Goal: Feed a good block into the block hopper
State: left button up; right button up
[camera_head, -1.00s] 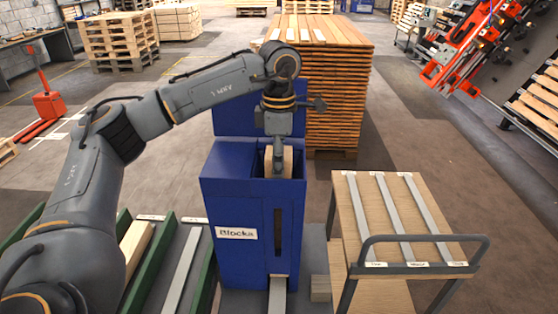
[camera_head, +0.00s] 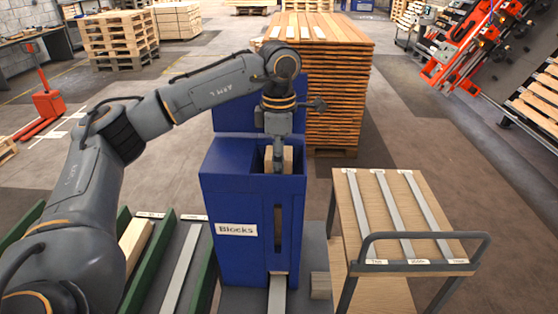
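The blue block hopper (camera_head: 236,262), labelled "Blocks", stands in the middle with its top open. My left gripper (camera_head: 278,162) points down into that opening. A pale wood block (camera_head: 287,158) shows on both sides of the near finger, and the gripper appears shut on it, inside the opening. The finger hides the block's middle, and the hopper's front wall hides its lower part. A narrow slot runs down the hopper front, with brown wood tones inside. Another small block (camera_head: 320,286) sits beside the hopper's lower right. My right gripper is not in view.
A wooden-topped cart (camera_head: 405,215) with grey strips and a handle stands right of the hopper. Green-railed lanes (camera_head: 205,280) holding a board lie left. A tall board stack (camera_head: 325,100) is behind. Red machinery (camera_head: 475,45) hangs at upper right.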

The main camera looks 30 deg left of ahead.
pick_arm(q)
jog(key=o, duration=0.5)
notch_tip(320, 180, up, 12)
jog(key=shift+r, duration=0.1)
dwell(0.5)
dwell(0.9)
